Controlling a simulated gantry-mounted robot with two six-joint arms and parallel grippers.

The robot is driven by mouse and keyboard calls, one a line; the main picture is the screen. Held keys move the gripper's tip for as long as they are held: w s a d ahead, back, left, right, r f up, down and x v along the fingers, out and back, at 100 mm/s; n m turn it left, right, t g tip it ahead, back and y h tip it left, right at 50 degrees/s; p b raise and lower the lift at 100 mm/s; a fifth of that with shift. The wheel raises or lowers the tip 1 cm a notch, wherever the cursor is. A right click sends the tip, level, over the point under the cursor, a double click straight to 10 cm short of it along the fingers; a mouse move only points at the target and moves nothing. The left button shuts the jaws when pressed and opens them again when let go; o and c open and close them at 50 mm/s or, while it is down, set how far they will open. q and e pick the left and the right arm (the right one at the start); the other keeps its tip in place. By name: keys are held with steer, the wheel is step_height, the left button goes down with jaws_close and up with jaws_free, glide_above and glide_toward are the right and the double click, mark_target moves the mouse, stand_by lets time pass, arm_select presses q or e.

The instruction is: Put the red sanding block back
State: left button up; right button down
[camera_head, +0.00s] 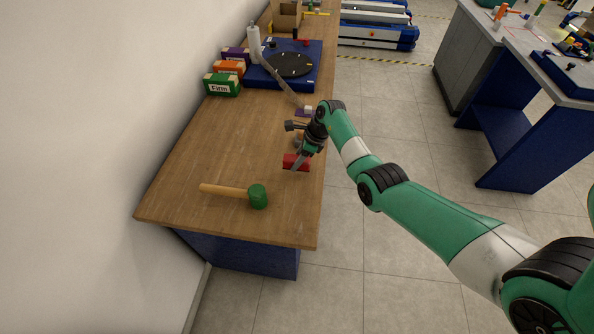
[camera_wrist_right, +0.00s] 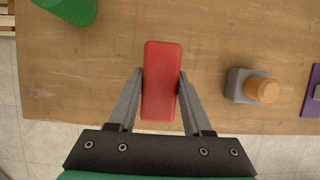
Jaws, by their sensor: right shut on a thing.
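The red sanding block (camera_head: 296,162) is at the right edge of the wooden table, in my right gripper (camera_head: 299,160). In the right wrist view the red block (camera_wrist_right: 161,78) stands lengthwise between the two grey fingers of the right gripper (camera_wrist_right: 160,88), which press on its long sides. I cannot tell whether the block touches the table. My left gripper is not in view.
A green-headed mallet (camera_head: 257,196) lies on the table (camera_head: 200,160) nearby. A grey block with an orange knob (camera_wrist_right: 240,86) stands beside the gripper. Green, orange and purple boxes (camera_head: 222,85) and a blue turntable unit (camera_head: 283,76) stand farther back. The front left of the table is clear.

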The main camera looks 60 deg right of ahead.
steer(key=shift+w+d+f+b, duration=0.15)
steer(key=shift+f+b, duration=0.45)
steer(key=shift+f, duration=0.4)
steer(key=shift+w+d+f+b, duration=0.1)
steer(key=shift+f+b, duration=0.5)
steer(key=shift+f, duration=0.35)
steer(key=shift+f, duration=0.1)
steer(key=shift+c, duration=1.7)
jaws_free()
steer(key=shift+s+r, duration=0.1)
steer(key=shift+r, duration=0.2)
steer(key=p+v, duration=0.5)
steer(key=v, duration=0.5)
steer(key=shift+r+p, duration=0.25)
steer(key=shift+p, duration=0.05)
steer(key=shift+s+d+r, duration=0.1)
steer(key=shift+s+r, duration=0.2)
steer(key=shift+r, duration=0.2)
